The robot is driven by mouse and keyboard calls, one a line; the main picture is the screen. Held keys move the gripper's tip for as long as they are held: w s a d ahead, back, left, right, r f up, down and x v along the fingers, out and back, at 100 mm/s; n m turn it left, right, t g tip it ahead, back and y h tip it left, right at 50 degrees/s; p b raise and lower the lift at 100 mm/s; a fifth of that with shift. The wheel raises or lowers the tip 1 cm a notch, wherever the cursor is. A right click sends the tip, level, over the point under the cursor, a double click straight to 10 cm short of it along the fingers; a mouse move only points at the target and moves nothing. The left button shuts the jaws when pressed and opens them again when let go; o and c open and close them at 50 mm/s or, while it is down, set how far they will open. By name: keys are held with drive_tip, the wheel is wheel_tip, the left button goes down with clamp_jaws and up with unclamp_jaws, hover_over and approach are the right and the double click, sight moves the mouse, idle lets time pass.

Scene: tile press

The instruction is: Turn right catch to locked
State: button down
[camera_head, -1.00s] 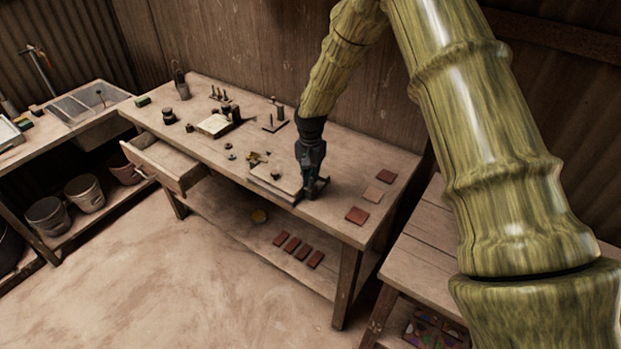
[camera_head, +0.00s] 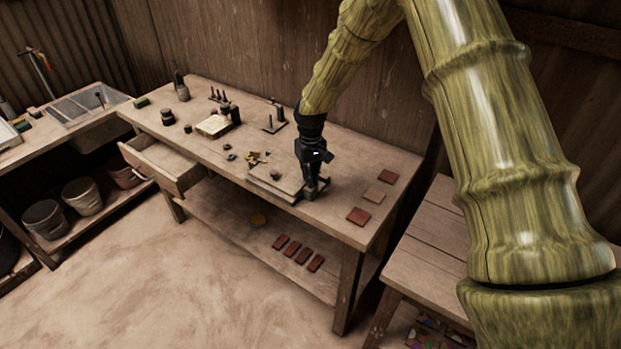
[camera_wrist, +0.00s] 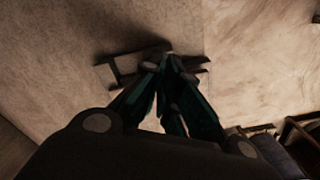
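The tile press (camera_head: 262,187) is a low flat plate on the workbench, with a small dark knob (camera_head: 276,175) on top. My gripper (camera_head: 312,189) points down at the press's right end. The right catch (camera_wrist: 122,68) shows in the wrist view as a dark bracket-like bar by my fingertips (camera_wrist: 168,68). The fingertips are close together over the bar and seem to touch it. I cannot tell whether they grip it. My gripper hides most of the catch in the head view, so its exact angle is unclear.
Several tiles, one of them a red tile (camera_head: 358,217), lie on the bench (camera_head: 328,220) right of the press. Small brass parts (camera_head: 256,158) and a dark stand (camera_head: 275,121) are behind it. An open drawer (camera_head: 165,165) juts out at the left front.

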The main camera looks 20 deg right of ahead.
drive_tip(key=shift+w+r+n, duration=0.1)
drive_tip(key=shift+n, duration=1.5)
drive_tip(key=c, duration=1.7)
unclamp_jaws()
wheel_tip(320, 180, up, 12)
